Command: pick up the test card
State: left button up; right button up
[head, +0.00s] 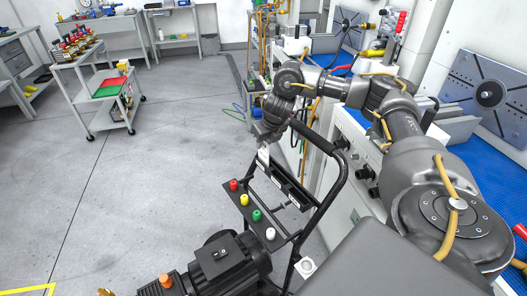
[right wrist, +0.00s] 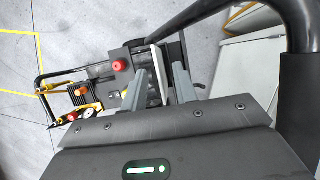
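The test card, a small white plate (head: 263,156), stands upright at the top end of the dark panel on the black cart in the head view. In the right wrist view its white edge (right wrist: 160,52) shows just beyond and between my fingers. My right gripper (head: 264,138) is directly above the card, pointing down. In the right wrist view its two grey fingers (right wrist: 158,82) are apart, one on each side of the card, with space showing between them. The card's lower part is hidden. My left gripper is not in view.
The cart's black handle bar (head: 332,175) passes close to my right wrist. Red, yellow, green and white knobs (head: 256,215) line the panel, and a black motor (head: 228,262) sits in front. A white workbench cabinet (head: 345,165) stands to the right. Open floor lies left.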

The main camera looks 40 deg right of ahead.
aim_at(263, 154)
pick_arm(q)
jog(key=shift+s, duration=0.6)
pick_arm(e)
jog(key=x, duration=0.3)
jog(key=shift+w+f, duration=0.1)
jog(key=shift+f, duration=0.2)
